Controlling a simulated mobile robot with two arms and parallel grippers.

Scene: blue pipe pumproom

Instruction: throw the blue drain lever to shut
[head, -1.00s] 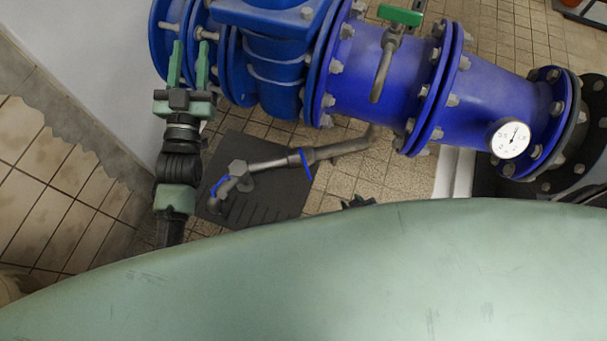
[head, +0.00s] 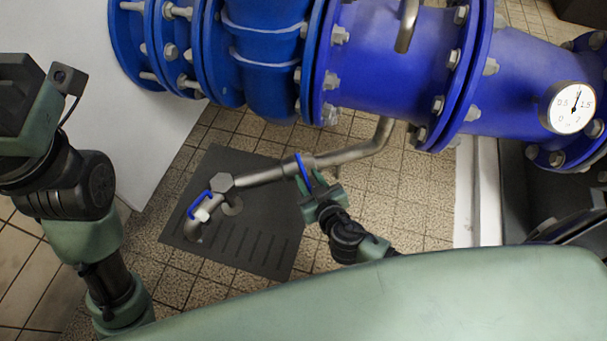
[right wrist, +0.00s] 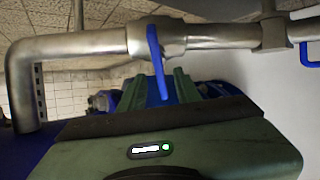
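A blue lever (head: 303,168) sits on the metal drain pipe (head: 345,155) in the head view and lies across the pipe. My right gripper (head: 317,188) is at the lever's near end. In the right wrist view the blue lever (right wrist: 157,62) hangs from the pipe, its free end between the two green fingers of my right gripper (right wrist: 158,92). The fingers are apart, with gaps beside the lever. A second blue handle (head: 199,204) is farther left on the pipe. My left arm is at the left edge; its fingers are out of view.
The pipe runs above a dark floor plate (head: 255,235). Large blue flanged pipework (head: 390,65) with a gauge (head: 571,107) fills the back. A white wall (head: 60,40) is at left. My green body covers the front.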

